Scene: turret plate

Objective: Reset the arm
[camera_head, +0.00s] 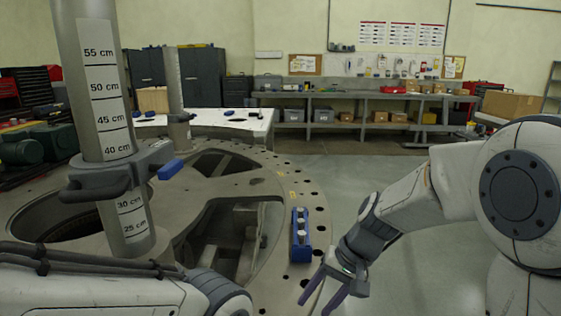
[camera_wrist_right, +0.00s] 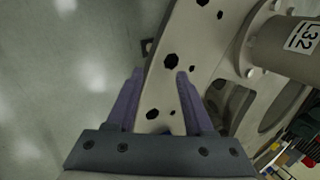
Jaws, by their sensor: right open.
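My right gripper (camera_head: 325,291) is open and empty in the head view, beside the right rim of the turret plate (camera_head: 293,183). In the right wrist view its two purple fingers (camera_wrist_right: 156,92) are spread apart, with the rim of the plate (camera_wrist_right: 176,40) showing between and beyond them. I cannot tell how far the fingers are from the plate. My left arm comes in at the lower left of the head view, but its gripper is out of the picture.
A blue block with pale round tops (camera_head: 300,235) sits on the plate's right rim. A post with centimetre marks (camera_head: 103,100) carries a grey collar (camera_head: 110,178) with a blue handle. Large openings cut through the plate. Floor to the right (camera_head: 345,180) is clear.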

